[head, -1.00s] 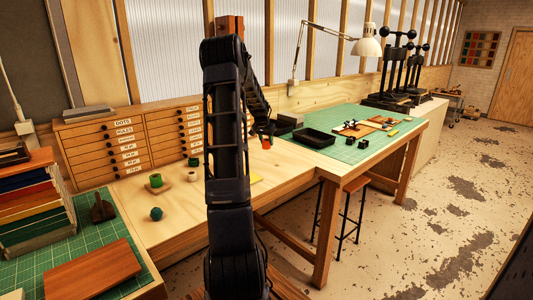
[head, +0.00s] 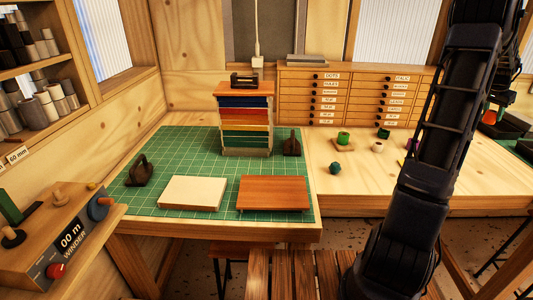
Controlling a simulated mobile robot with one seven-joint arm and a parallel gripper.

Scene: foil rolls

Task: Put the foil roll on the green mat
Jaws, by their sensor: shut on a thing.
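My gripper (head: 491,108) is at the right side of the head view, dark, small and partly lost against my arm. It is shut on an orange-red foil roll (head: 489,118), whose lower part shows below the fingers. The roll appears to be above the right end of the wooden bench. A large green gridded mat (head: 190,150) covers the left table, far to the left of my gripper. Part of another green mat (head: 525,147) shows at the right edge, close to my gripper in the picture.
On the left mat are a pale board (head: 192,193), a reddish-brown board (head: 273,193), a stack of coloured sheets (head: 246,125) and two dark tools. Several small rolls, including a green one (head: 343,138), stand on the bench. Drawers (head: 345,95) stand behind. A winder (head: 60,245) is at left.

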